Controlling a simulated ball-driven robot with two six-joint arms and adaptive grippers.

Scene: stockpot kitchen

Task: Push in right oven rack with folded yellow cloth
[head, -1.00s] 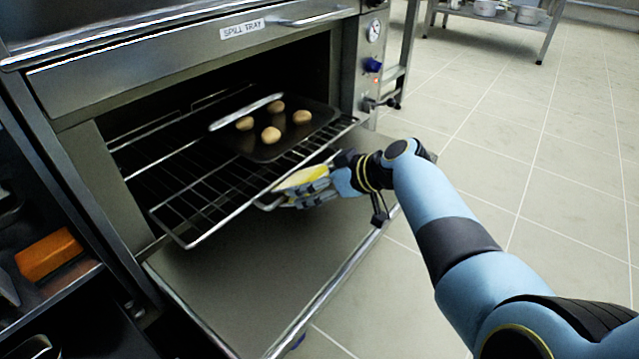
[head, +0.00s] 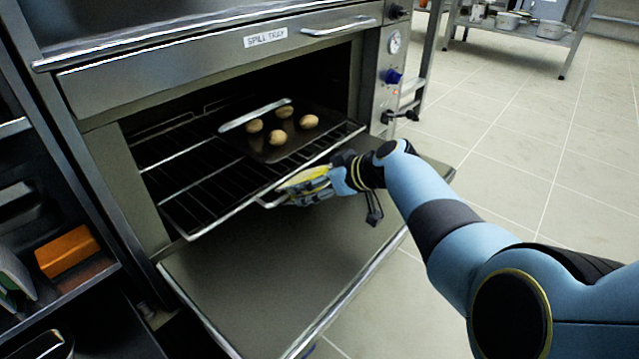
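The wire oven rack (head: 213,228) sticks out of the open oven over the lowered door. A dark baking tray (head: 268,153) with several round brown rolls (head: 308,121) rests on its right part. My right gripper (head: 290,188) is at the rack's front edge, right of its middle. It appears closed around the folded yellow cloth (head: 308,177), which lies against or very close to the front bar. The fingers partly hide the cloth, so exact contact is unclear. My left gripper is out of view.
The oven door (head: 265,275) hangs open below the rack. A control panel with a blue knob (head: 392,76) stands right of the opening. An orange box (head: 66,250) sits on a shelf at left. Floor at right is clear.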

